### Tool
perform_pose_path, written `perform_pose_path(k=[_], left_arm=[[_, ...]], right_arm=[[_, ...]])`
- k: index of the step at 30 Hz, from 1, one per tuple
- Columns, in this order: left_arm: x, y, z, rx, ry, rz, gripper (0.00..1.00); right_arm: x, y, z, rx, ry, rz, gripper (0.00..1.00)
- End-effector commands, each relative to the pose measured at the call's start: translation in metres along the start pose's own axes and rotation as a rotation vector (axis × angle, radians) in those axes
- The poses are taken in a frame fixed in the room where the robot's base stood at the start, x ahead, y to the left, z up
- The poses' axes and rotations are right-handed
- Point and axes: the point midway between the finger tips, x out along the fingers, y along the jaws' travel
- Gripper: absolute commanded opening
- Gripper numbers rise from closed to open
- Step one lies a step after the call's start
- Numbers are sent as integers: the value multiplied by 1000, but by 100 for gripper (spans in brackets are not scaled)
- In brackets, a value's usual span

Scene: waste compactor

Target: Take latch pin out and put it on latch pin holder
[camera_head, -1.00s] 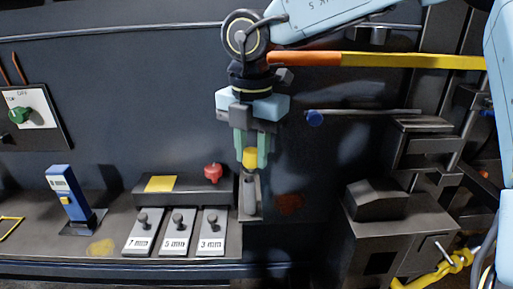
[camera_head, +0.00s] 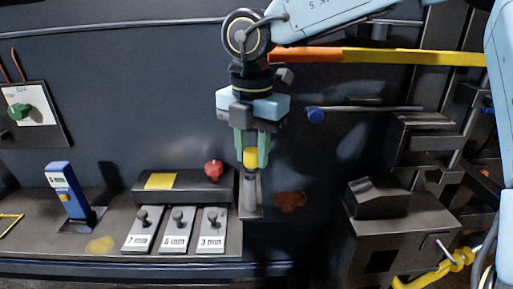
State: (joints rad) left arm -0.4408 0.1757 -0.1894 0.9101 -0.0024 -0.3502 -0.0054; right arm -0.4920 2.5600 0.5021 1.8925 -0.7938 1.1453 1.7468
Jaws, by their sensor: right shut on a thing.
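My right gripper (camera_head: 251,156) comes down from above at the middle of the camera_head view. Its green fingers are shut on the yellow top of an upright pin with a grey shaft (camera_head: 250,190), which looks like the latch pin. The pin's lower end is at a narrow grey bracket (camera_head: 251,212) at the right end of the ledge, perhaps the latch pin holder. I cannot tell whether the pin is seated in it or just above it. My left gripper is not in view.
Left of the pin are a red knob (camera_head: 213,169) on a dark box and several levers on labelled plates (camera_head: 176,232). A blue device (camera_head: 68,192) stands farther left.

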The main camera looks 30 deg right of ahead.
Motion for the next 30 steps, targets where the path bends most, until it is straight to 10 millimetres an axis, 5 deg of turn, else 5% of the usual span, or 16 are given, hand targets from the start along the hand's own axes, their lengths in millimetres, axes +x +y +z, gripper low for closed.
perform_pose_path(k=[1,30], left_arm=[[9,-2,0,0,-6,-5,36],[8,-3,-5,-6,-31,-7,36]], right_arm=[[13,-6,1,2,1,-25,5],[18,-6,1,3,1,-25,5]])
